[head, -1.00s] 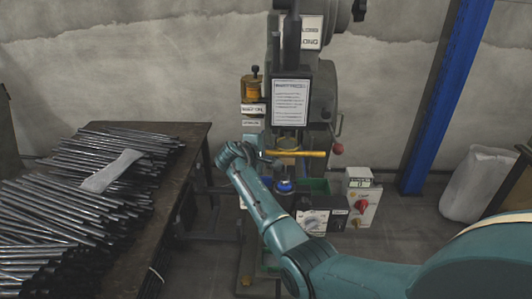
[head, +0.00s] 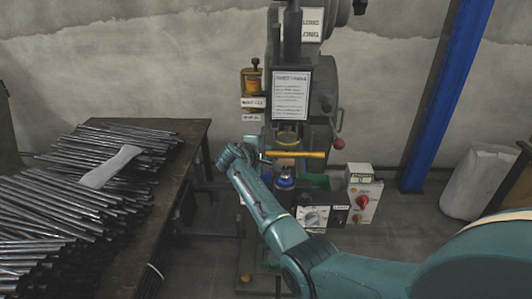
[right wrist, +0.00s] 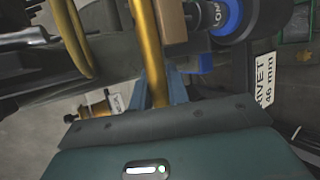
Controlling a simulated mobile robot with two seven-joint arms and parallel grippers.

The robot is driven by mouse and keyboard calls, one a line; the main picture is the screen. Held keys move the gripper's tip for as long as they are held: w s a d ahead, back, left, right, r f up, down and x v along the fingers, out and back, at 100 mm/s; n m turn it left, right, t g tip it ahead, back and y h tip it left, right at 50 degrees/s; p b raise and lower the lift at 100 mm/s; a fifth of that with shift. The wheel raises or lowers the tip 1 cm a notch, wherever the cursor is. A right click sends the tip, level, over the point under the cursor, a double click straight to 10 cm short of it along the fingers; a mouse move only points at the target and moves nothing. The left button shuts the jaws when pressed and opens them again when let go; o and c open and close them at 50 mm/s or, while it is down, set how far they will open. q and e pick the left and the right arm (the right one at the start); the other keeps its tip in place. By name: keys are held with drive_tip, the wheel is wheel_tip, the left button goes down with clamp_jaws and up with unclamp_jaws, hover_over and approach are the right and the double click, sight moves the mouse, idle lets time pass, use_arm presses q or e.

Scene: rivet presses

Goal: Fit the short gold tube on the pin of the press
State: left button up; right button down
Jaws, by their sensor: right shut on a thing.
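The gold tube (head: 300,154) lies level in front of the press in the head view, its free end pointing right. It shows as a long gold bar in the right wrist view (right wrist: 147,50). My right gripper (head: 262,154) is shut on its left end; the fingers are small and partly hidden in the head view. The press (head: 328,88) stands against the wall. A blue-ringed part (head: 285,182) sits just below the tube; the tube looks apart from it. I cannot make out the pin clearly. My left gripper is not in view.
A dark table (head: 192,130) at left carries many metal rods (head: 50,205) and a grey piece (head: 110,166). A control box (head: 364,196) stands right of the press. A blue post (head: 446,95) and white sack (head: 478,184) are farther right. Floor between is clear.

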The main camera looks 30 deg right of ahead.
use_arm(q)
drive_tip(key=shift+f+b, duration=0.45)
use_arm(e)
drive_tip(key=shift+f, duration=0.8)
drive_tip(key=c, duration=1.3)
unclamp_jaws()
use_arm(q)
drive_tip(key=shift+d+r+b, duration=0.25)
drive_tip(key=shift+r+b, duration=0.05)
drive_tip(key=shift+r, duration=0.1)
use_arm(e)
drive_tip(key=v, duration=1.3)
drive_tip(key=shift+s, duration=0.1)
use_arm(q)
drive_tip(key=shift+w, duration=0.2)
